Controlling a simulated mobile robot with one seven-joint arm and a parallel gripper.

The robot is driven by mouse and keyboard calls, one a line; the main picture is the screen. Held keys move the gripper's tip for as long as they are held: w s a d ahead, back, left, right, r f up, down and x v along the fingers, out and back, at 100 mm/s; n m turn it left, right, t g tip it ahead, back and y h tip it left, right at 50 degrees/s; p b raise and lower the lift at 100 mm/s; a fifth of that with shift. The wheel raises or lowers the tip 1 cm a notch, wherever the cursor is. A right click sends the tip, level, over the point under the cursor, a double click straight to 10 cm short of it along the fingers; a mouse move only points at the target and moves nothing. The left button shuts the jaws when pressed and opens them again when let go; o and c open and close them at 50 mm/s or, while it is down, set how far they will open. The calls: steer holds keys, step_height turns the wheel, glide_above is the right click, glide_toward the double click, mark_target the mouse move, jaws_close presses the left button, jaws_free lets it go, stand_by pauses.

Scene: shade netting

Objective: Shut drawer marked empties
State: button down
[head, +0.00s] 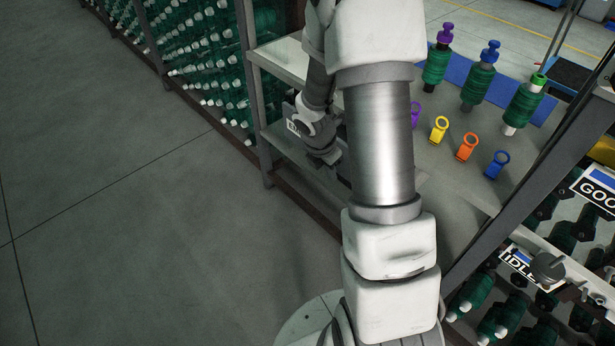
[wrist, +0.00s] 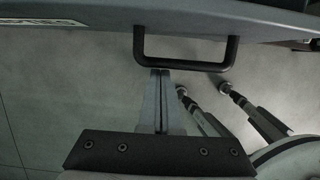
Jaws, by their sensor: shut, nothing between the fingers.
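In the wrist view, a grey drawer front (wrist: 225,28) runs across the top, with a black bar handle (wrist: 187,67) standing out from it. A label strip (wrist: 40,22) shows at its left, too slanted to read. My gripper (wrist: 160,73) is shut and empty. Its fingertips are by the left part of the handle's bar; I cannot tell whether they touch. In the head view, a small white label (head: 292,127) with only its first letter showing, like an E, is beside my wrist under the bench top. My arm hides most of the drawer and the fingertips.
The grey bench (head: 455,185) carries green spools (head: 479,85) and coloured clips (head: 466,147). A rack of green bobbins (head: 205,60) stands at the left. Signs marked GOOD (head: 597,190) and IDLE (head: 530,268) are at the right. Open floor (head: 110,220) lies at the left.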

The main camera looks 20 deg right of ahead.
steer(key=w+d+p, duration=0.1)
steer(key=d, duration=0.1)
steer(key=d+p, duration=0.1)
steer(key=d, duration=0.2)
steer(key=w+d+p, duration=0.1)
steer(key=d, duration=0.1)
steer(key=shift+w+d+p, duration=0.3)
steer(key=shift+d+p, duration=0.05)
steer(key=shift+p, duration=0.05)
steer(key=shift+r, duration=0.1)
